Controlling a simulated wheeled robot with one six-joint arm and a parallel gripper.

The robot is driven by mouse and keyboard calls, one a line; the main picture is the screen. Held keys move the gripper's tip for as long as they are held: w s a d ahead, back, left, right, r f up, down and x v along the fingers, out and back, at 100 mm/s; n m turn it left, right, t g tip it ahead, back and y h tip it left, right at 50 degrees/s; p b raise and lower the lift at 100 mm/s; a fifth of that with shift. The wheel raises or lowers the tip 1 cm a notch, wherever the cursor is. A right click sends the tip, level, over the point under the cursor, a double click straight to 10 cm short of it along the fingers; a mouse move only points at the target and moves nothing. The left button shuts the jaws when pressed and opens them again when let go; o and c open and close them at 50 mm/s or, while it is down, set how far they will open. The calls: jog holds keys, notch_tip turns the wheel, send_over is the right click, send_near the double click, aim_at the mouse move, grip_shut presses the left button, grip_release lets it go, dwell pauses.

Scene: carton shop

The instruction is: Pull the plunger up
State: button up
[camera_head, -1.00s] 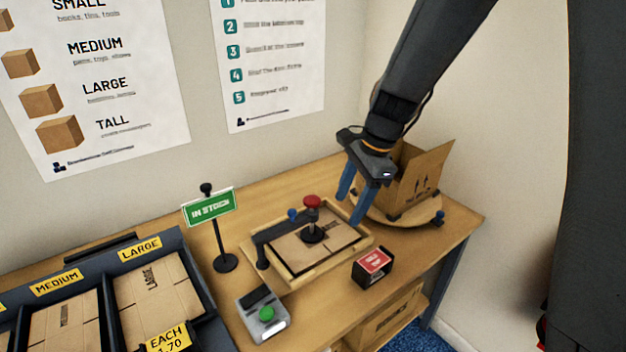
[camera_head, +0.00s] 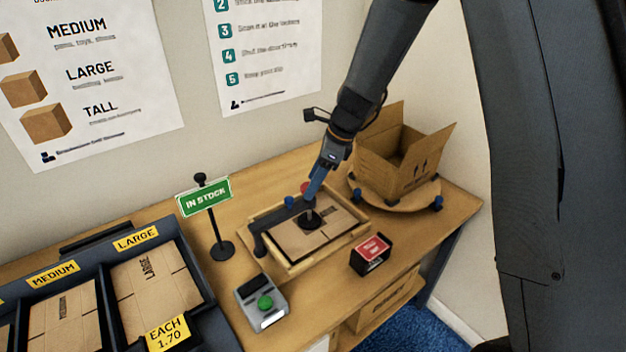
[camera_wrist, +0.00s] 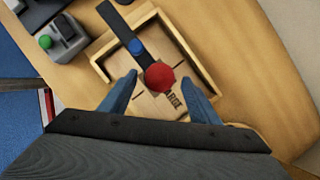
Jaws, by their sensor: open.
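The plunger has a red knob (camera_wrist: 160,77) on a dark stem with a round black foot (camera_head: 311,220), held by a dark arm (camera_head: 279,222) over a flat carton (camera_head: 330,214) in a wooden tray (camera_head: 289,270). A blue knob (camera_wrist: 137,47) sits on that dark arm. My gripper (camera_head: 312,193) is at the plunger's top and partly hides the red knob in the head view. In the wrist view its blue fingers are apart, with the red knob ahead between them. Contact with the knob cannot be told.
An open carton (camera_head: 398,165) stands on a round turntable (camera_head: 385,208) at the right. A red-labelled black box (camera_head: 370,254), a green-button device (camera_head: 263,302) and an IN STOCK sign (camera_head: 205,197) stand around the tray. Flat-carton bins (camera_head: 190,262) are at the left.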

jog(key=shift+a+f, duration=0.15)
jog(key=shift+f, duration=0.05)
grip_shut()
notch_tip(320, 180, up, 5)
jog(key=p, duration=0.4)
jog(key=shift+r+p, duration=0.2)
jog(key=shift+p, duration=0.15)
jog(key=shift+w+r, duration=0.1)
jog(key=shift+r, duration=0.05)
grip_release()
jog(key=shift+r, duration=0.1)
